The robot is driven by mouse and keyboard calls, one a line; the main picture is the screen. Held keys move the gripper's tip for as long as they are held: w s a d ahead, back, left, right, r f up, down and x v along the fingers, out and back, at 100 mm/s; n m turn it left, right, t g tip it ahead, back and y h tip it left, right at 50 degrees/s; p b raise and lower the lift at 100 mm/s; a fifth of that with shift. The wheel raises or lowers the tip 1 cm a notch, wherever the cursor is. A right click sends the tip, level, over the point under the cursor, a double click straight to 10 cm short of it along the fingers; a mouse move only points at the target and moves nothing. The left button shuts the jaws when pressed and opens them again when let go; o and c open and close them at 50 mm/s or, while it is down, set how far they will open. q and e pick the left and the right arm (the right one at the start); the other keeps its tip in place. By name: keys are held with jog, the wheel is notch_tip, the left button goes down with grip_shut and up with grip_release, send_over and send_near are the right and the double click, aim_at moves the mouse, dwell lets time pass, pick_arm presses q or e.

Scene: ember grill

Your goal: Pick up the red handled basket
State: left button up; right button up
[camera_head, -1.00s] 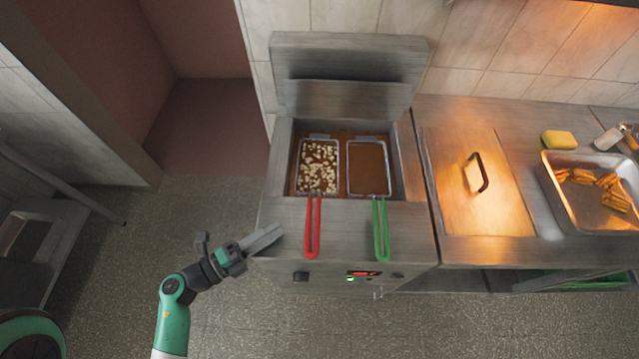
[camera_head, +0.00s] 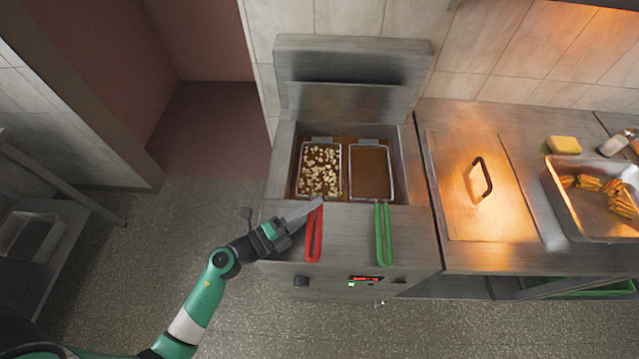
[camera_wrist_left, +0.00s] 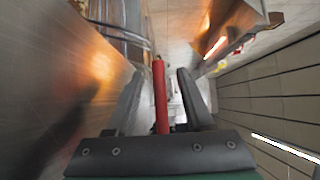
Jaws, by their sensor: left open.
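The red handled basket (camera_head: 320,170) sits in the left bay of the fryer with pale food pieces in it. Its red handle (camera_head: 314,235) hangs out over the fryer's front. My left gripper (camera_head: 318,204) is at the upper end of the red handle, coming from the left. In the left wrist view the red handle (camera_wrist_left: 160,97) runs between the two open fingers, closer to the left finger. I cannot tell whether a finger touches it. My right gripper is not in view.
A second basket (camera_head: 371,172) with a green handle (camera_head: 384,235) sits just right of the red one. The fryer's raised lid (camera_head: 350,60) stands behind. To the right are a counter cover with a black handle (camera_head: 482,178), a metal tray (camera_head: 572,215) of fries and a yellow sponge (camera_head: 563,145).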

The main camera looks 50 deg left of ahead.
pick_arm(q)
jog(key=shift+w, duration=0.1)
jog(key=shift+c, duration=0.3)
grip_shut()
dwell(1.1)
